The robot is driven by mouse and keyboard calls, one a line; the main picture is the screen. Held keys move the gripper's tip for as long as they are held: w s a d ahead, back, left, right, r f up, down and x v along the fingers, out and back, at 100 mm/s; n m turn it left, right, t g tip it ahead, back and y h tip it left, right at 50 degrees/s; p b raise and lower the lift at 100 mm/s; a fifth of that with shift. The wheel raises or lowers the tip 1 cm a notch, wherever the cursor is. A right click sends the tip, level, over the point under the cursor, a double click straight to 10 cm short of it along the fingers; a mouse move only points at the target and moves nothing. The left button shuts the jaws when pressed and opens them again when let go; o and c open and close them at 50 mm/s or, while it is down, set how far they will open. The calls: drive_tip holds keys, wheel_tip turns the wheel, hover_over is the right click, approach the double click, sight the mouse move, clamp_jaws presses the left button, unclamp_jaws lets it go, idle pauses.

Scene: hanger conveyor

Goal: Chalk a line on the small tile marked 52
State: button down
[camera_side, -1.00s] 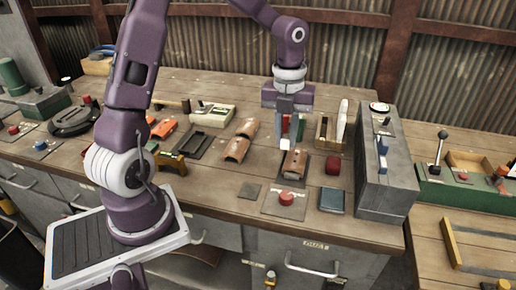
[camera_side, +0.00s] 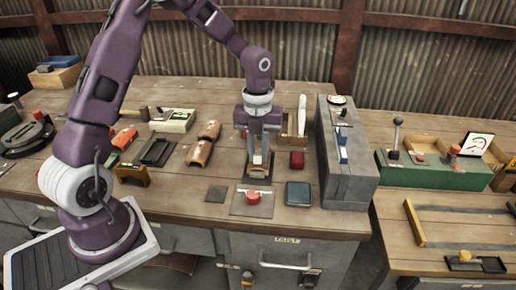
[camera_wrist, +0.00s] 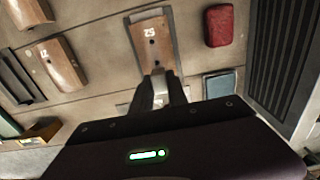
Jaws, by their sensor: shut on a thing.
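My gripper (camera_side: 258,137) is shut on a short pale stick of chalk (camera_side: 257,159), which points down. A small curved brown tile (camera_side: 260,170) lies in a dark holder beneath it. In the wrist view this tile (camera_wrist: 154,45) bears a white label that appears upside down; its digits look like 52 or 23, and I cannot tell which. The gripper (camera_wrist: 160,88) and chalk cover the tile's near end. I cannot tell whether the chalk touches it. Two similar tiles lie to the left, one (camera_side: 199,153) in front of the other (camera_side: 209,130). The front one's label looks like 12.
A red block (camera_side: 297,160) and a blue-grey square tin (camera_side: 298,194) lie right of the tile. A red button (camera_side: 253,197) on a plate stands in front. A tall grey box (camera_side: 345,165) blocks the right side. A dark tray (camera_side: 157,151) lies further left.

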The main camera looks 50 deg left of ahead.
drive_tip(key=shift+f, duration=0.6)
idle(1.0)
drive_tip(key=shift+w+a, duration=0.1)
drive_tip(key=shift+w+a, duration=0.45)
drive_tip(key=shift+a, duration=0.05)
drive_tip(key=shift+s+d, duration=0.1)
drive_tip(key=shift+s+d, duration=0.5)
drive_tip(key=shift+s, duration=0.05)
drive_tip(key=shift+f, duration=0.1)
drive_tip(key=shift+w+a, duration=0.1)
